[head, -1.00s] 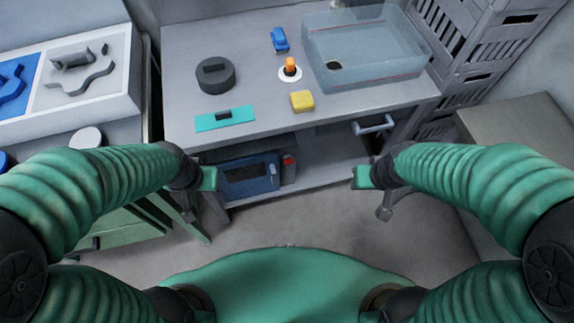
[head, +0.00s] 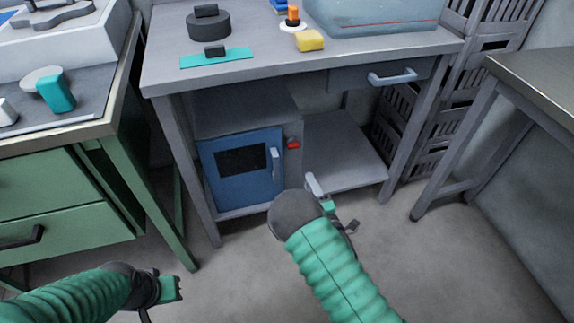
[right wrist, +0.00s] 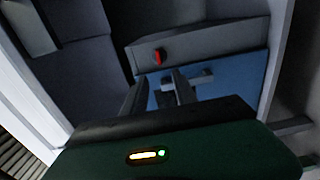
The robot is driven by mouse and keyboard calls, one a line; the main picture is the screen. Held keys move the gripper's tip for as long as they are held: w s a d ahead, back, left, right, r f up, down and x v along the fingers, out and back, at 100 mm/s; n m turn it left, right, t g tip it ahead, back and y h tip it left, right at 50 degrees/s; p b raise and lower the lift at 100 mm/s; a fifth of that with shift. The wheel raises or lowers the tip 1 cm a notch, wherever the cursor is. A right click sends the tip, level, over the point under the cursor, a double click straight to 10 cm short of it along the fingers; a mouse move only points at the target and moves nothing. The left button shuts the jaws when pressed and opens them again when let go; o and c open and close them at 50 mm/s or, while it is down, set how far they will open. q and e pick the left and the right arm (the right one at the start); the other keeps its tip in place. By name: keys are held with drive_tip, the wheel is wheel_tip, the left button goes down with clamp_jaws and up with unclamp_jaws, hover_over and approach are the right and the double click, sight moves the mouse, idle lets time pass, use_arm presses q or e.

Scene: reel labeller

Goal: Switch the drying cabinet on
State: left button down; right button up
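The drying cabinet (head: 240,190) is a box with a blue door, a dark window and a pale upright handle (head: 276,163), under the grey bench. A red knob (head: 293,144) sits on the grey panel right of the door. The knob also shows in the right wrist view (right wrist: 158,57), ahead of my fingers. My right gripper (head: 322,196) is in front of the cabinet, lower and right of the knob, apart from it. Its fingers (right wrist: 160,92) stand apart with nothing between them. My left gripper (head: 160,292) is low at the left, away from the cabinet; its finger gap is unclear.
The grey bench (head: 340,52) overhangs the cabinet, with a drawer handle (head: 392,77) at right. An open shelf (head: 345,150) lies right of the knob. A green drawer unit (head: 70,195) stands left, a metal table (head: 535,75) right. The floor in front is clear.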

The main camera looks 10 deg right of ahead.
sight(294, 148)
drive_tip(key=w+b, duration=0.2)
drive_tip(key=w, duration=0.3)
drive_tip(key=w+b, duration=0.2)
drive_tip(key=w, duration=0.3)
drive_tip(key=w+b, duration=0.2)
drive_tip(key=w, duration=0.4)
drive_tip(key=shift+a+r+b, duration=0.1)
drive_tip(key=shift+a+b, duration=0.2)
drive_tip(key=shift+a, duration=0.05)
clamp_jaws()
